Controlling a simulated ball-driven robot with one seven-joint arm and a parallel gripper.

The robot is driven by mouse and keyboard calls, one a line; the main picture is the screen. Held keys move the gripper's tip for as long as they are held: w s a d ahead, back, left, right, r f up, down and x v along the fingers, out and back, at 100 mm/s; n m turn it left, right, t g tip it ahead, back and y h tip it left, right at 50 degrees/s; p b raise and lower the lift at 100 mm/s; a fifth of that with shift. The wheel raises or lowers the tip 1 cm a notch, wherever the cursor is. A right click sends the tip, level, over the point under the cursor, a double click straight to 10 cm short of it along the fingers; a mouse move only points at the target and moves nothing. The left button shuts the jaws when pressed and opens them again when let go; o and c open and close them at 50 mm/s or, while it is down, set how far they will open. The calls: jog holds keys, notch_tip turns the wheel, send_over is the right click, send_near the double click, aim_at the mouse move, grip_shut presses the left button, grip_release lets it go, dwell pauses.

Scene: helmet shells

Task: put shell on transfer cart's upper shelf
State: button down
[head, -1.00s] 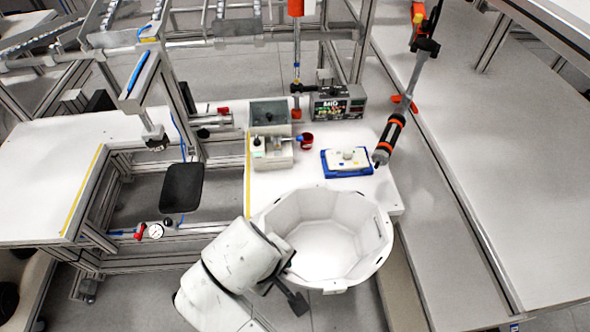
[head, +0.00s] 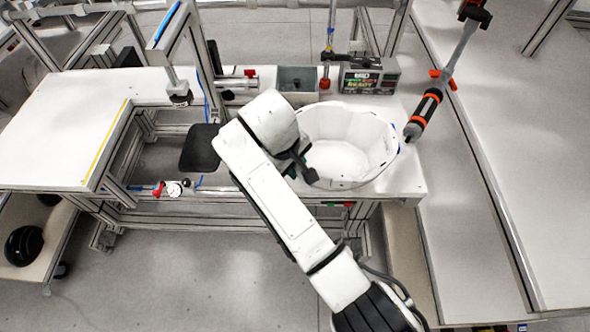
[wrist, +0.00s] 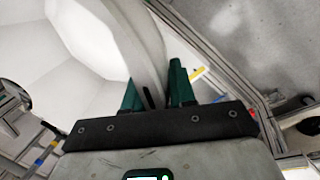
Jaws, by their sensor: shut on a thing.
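The shell (head: 345,145) is a large white, many-sided bowl, open side up, over the right part of the white workbench. I cannot tell whether it touches the bench top. My gripper (head: 302,168) is at the shell's near left rim. In the wrist view the green-tipped fingers of my gripper (wrist: 155,88) are shut on the wall of the shell (wrist: 92,38), one on each side. The shell hides part of the bench. I cannot tell which of the stands in view is the transfer cart.
A display box (head: 370,78) and a grey bin (head: 297,80) stand behind the shell. A hanging orange-and-black tool (head: 425,112) is close to its right. A white table (head: 65,140) at left has clear room. A black dome (head: 23,245) sits on a low shelf.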

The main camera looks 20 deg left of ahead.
jog(key=shift+f, duration=1.45)
jog(key=c, duration=0.9)
grip_release()
jog(key=shift+c, duration=0.2)
